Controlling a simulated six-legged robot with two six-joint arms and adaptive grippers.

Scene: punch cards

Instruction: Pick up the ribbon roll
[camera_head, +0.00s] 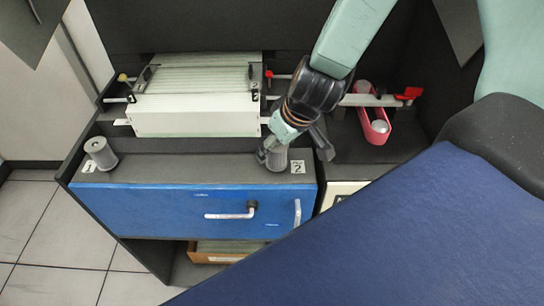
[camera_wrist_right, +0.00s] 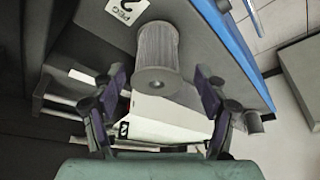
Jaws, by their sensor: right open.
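A grey ribbed roll (camera_head: 276,160) stands upright on the dark desk top beside the label "2", partly hidden by my right gripper (camera_head: 294,152). In the right wrist view the same roll (camera_wrist_right: 157,45) shows beside a label reading "PEG 2". My right gripper (camera_wrist_right: 160,78) is open, with one finger on each side of the roll and a visible gap on both sides. A second grey roll (camera_head: 101,153) stands at the left end of the desk top beside the label "1". My left gripper is out of view.
A white card machine (camera_head: 195,122) sits behind the desk edge. A pink tray (camera_head: 374,126) with pale round items and a red part (camera_head: 409,93) lie at right. The blue drawer front (camera_head: 170,207) has a handle. The desk top between the rolls is clear.

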